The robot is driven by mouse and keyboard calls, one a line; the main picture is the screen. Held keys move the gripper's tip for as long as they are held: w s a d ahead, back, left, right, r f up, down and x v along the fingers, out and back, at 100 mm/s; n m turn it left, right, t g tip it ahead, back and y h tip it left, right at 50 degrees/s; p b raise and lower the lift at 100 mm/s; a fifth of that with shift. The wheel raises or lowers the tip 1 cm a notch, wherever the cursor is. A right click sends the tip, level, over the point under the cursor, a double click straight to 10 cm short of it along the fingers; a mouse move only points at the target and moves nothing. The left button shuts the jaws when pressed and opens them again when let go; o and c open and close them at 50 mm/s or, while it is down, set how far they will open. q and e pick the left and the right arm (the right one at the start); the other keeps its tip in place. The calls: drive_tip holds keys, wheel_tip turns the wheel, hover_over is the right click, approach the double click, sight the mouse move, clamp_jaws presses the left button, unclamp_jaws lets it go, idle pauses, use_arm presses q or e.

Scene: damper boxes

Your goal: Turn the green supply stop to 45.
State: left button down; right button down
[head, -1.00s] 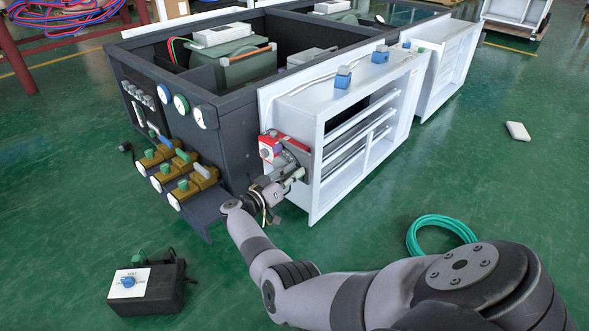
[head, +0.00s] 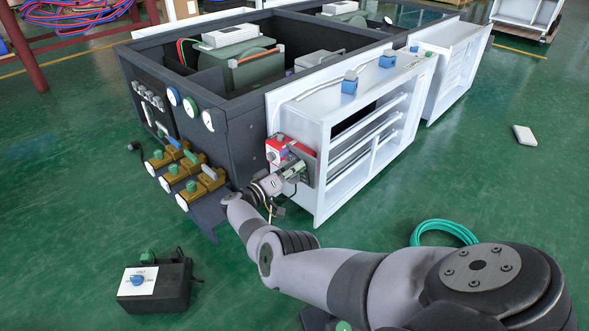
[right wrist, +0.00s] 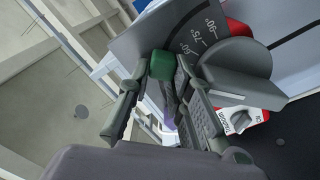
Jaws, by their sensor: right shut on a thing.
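The green supply stop (right wrist: 162,65) is a green-tipped lever in the right wrist view, in front of a grey dial plate (right wrist: 150,38). Marks 90, 75 and 60 show on the plate. The green tip is nearest the 60 mark; its exact reading cannot be told. My right gripper (right wrist: 165,82) has its fingers on both sides of the lever and is shut on it. In the head view the right gripper (head: 287,170) is at the plate on the white cabinet's near end. It hides most of the stop there. My left gripper is not in view.
A red and white box (head: 276,146) sits close beside the gripper. The white cabinet (head: 335,185) and dark frame (head: 237,150) flank the arm. Brass valves (head: 197,188) stand to the left. A black box (head: 170,298) and green hose (head: 440,226) lie on open floor.

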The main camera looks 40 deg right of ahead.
drive_tip(key=c, duration=1.4)
unclamp_jaws()
drive_tip(key=shift+c, duration=0.2)
drive_tip(key=a, duration=0.8)
drive_tip(key=shift+s, duration=0.35)
